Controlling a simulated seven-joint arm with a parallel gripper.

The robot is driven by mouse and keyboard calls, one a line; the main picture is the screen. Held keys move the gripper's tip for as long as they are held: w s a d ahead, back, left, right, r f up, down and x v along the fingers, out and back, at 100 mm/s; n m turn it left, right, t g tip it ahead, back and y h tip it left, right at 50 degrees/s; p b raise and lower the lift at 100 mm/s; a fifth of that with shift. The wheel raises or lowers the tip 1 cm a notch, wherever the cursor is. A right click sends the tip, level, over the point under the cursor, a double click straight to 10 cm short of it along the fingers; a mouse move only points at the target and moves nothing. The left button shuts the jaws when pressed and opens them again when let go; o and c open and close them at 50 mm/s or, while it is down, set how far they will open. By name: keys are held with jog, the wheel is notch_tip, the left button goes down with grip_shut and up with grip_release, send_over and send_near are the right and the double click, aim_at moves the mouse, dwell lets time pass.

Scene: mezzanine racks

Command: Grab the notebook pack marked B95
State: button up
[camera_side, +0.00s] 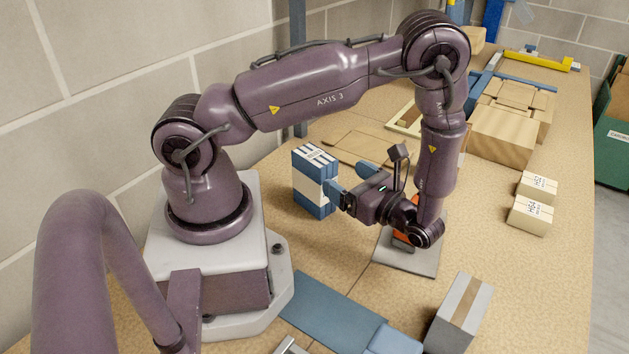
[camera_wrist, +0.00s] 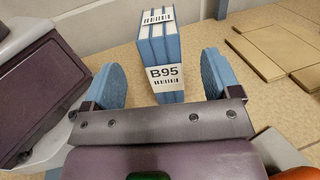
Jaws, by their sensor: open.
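The notebook pack marked B95 (camera_wrist: 160,50) stands upright on the table in the wrist view. It is a bundle of blue notebooks with a white band reading B95 and a barcode label on top. In the side view the pack (camera_side: 313,182) stands to the right of my arm's base. My gripper (camera_wrist: 160,82) is open, with one blue finger pad on either side of the pack's near end. In the side view my gripper (camera_side: 350,178) is level and points at the pack. The wrist view shows a gap at each pad; nothing is held.
Small boxes marked H52 (camera_side: 538,186) and H64 (camera_side: 530,215) sit at the right. A grey box with a tan stripe (camera_side: 459,313) stands in front. Flat cardboard pieces (camera_side: 372,152) lie behind my gripper, and a larger carton (camera_side: 503,135) stands further back.

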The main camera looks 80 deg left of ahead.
aim_at(300, 148)
jog(key=x, duration=0.9)
jog(key=shift+s+d+r, duration=0.1)
jog(key=shift+r, duration=0.05)
grip_shut()
